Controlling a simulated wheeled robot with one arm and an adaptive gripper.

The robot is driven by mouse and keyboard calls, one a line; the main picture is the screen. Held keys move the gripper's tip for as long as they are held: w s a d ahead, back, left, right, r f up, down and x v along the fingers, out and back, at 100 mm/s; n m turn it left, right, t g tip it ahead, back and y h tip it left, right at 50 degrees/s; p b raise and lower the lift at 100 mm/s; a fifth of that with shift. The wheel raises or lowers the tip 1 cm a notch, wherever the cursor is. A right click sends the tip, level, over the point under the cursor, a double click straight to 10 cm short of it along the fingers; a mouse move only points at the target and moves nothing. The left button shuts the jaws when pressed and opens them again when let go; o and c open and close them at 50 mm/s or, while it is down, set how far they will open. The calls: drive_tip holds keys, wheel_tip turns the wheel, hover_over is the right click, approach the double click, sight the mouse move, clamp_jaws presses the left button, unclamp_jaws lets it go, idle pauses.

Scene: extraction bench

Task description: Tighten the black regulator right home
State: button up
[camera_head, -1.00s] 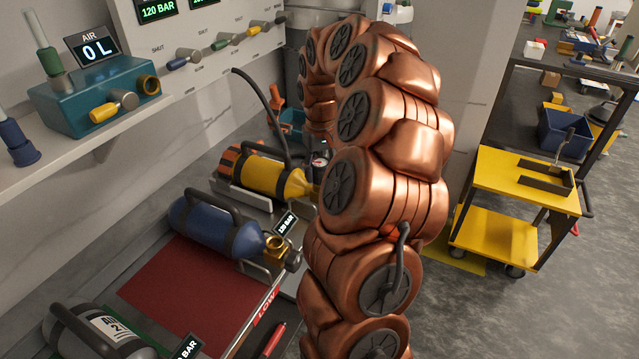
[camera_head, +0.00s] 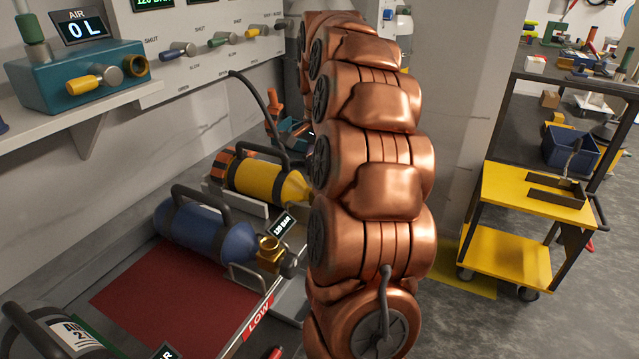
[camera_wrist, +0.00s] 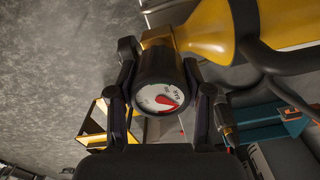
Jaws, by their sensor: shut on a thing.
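The black regulator (camera_wrist: 160,80) shows in the wrist view as a black cylinder with a white round gauge and red needle on its near end. It sits against the brass valve (camera_wrist: 157,38) of the yellow cylinder (camera_wrist: 215,30). Whether any gap is left at the joint cannot be told. My gripper (camera_wrist: 160,105) is shut on the regulator, one finger on each side. In the head view the yellow cylinder (camera_head: 262,181) lies on its side on the bench, and my copper arm hides its valve end, the regulator and my gripper.
A teal box (camera_head: 80,80) stands on the wall shelf. A black hose (camera_head: 255,95) rises behind the yellow cylinder. A yellow cart (camera_head: 510,262) stands right on open floor.

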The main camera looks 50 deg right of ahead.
drive_tip(key=m+b, duration=0.2)
drive_tip(key=m, duration=0.2)
drive_tip(key=shift+f, duration=0.15)
drive_tip(key=shift+o, duration=0.2)
drive_tip(key=m+b, duration=0.1)
drive_tip(key=m, duration=0.3)
drive_tip(key=o, duration=0.8)
drive_tip(key=shift+m, duration=0.5)
drive_tip(key=o, duration=0.5)
